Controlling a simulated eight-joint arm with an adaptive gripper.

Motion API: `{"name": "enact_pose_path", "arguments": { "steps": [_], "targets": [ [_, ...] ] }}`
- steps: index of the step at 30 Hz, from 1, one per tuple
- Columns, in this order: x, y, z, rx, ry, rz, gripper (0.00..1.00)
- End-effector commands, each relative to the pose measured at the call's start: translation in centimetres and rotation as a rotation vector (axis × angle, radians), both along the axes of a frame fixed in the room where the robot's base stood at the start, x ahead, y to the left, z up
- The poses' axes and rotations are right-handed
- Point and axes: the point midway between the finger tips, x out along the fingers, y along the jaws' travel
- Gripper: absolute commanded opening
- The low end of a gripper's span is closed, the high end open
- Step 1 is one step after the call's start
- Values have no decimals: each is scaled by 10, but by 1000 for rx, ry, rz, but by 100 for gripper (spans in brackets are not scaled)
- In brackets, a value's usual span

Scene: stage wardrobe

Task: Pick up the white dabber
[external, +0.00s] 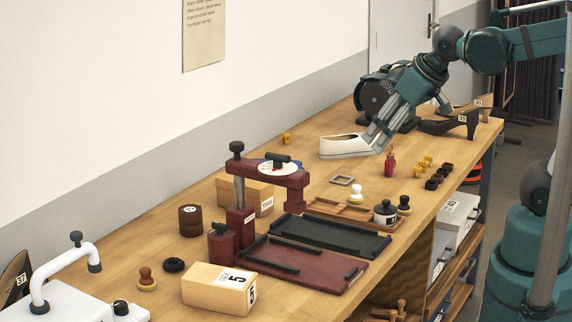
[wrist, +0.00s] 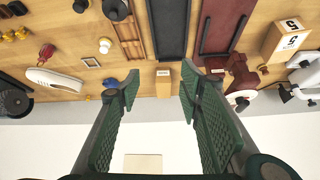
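The white dabber (external: 356,194) stands upright on the bench, a rounded white knob on a pale yellowish base, beside the wooden tray. In the wrist view the white dabber (wrist: 105,45) is at upper left, outside the space between my fingers. My gripper (external: 380,136) hangs above the bench and overlaps the white shoe in the external view; whether they touch cannot be told there. In the wrist view my gripper (wrist: 159,88) has its fingers wide apart with nothing held between them.
The wooden tray (external: 341,211), a black-lidded jar (external: 386,212) and a black dabber (external: 404,205) are close to the white dabber.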

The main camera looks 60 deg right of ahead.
Motion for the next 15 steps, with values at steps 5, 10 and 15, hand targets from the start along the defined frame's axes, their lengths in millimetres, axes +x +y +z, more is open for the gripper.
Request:
{"name": "enact_pose_path", "arguments": {
  "steps": [5, 10, 15],
  "targets": [
    [19, -13, -3, 22, 31, -80, 37],
    [35, -25, -9, 42, 61, -155, 37],
    [51, -39, -17, 60, 89, -234, 37]
  ]
}}
